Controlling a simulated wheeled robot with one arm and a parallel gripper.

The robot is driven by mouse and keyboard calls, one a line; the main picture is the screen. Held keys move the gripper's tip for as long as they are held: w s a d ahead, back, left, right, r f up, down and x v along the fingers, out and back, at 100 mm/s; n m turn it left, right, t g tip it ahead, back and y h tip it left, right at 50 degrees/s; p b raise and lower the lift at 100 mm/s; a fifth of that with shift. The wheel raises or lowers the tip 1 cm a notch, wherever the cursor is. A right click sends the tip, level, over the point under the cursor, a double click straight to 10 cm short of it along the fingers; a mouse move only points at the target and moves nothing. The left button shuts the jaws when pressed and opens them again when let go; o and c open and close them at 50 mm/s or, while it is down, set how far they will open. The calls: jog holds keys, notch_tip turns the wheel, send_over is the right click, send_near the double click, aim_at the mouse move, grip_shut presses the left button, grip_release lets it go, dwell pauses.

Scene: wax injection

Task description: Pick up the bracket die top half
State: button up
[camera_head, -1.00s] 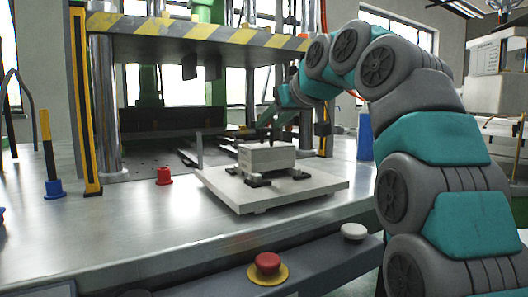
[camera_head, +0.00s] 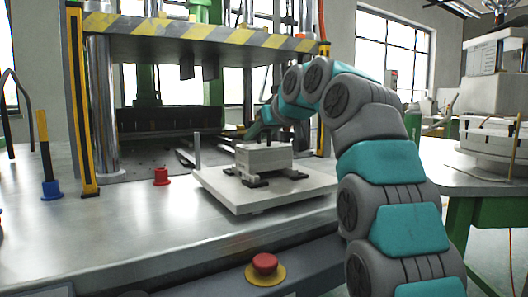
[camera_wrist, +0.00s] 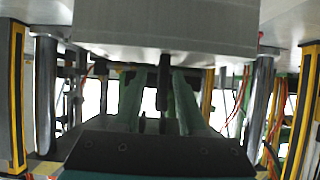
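The bracket die is a pale grey block (camera_head: 264,159) on small dark feet. It sits on a white plate (camera_head: 220,190) on the press table. I cannot clearly tell its top half from the rest. My arm reaches around the right side, and its end with my gripper (camera_head: 250,133) is at the block's far upper edge, mostly hidden. In the wrist view, a large grey block face (camera_wrist: 165,25) fills the top centre. A dark finger-like part (camera_wrist: 165,80) points at its edge. I cannot tell whether it touches, nor whether the gripper is open.
A striped press platen (camera_head: 200,33) hangs above, between chrome columns (camera_head: 103,100). A thin upright pin (camera_head: 197,150) stands at the plate's left corner. A red knob (camera_head: 162,176) is on the table, and a red button (camera_head: 265,263) on the front edge. The table's left front is clear.

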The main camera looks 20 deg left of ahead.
grip_shut()
dwell(1.2)
